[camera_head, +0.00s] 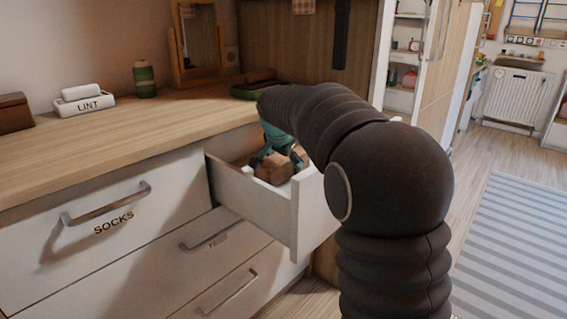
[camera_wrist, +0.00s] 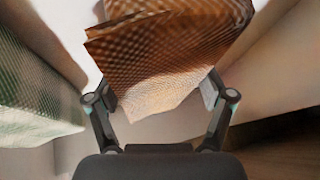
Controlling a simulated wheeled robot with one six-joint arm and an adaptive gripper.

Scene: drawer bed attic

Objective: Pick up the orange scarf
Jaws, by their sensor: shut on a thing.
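The orange scarf (camera_wrist: 165,60) is a folded, checked orange-brown cloth in the wrist view. My gripper (camera_wrist: 160,98) is shut on it, with one finger at each side of the cloth. In the head view the scarf (camera_head: 274,168) shows as a small brown bundle between the fingers of my gripper (camera_head: 277,163), inside or just above the open drawer (camera_head: 250,205). My arm hides part of the drawer. I cannot tell whether the scarf still touches the drawer floor.
A green checked cloth (camera_wrist: 35,90) lies at the left in the wrist view. The drawer walls are close on both sides. The dresser top (camera_head: 130,130) holds a LINT box (camera_head: 84,104), a green spool (camera_head: 145,80) and a mirror (camera_head: 197,40). A closed SOCKS drawer (camera_head: 100,225) is at left.

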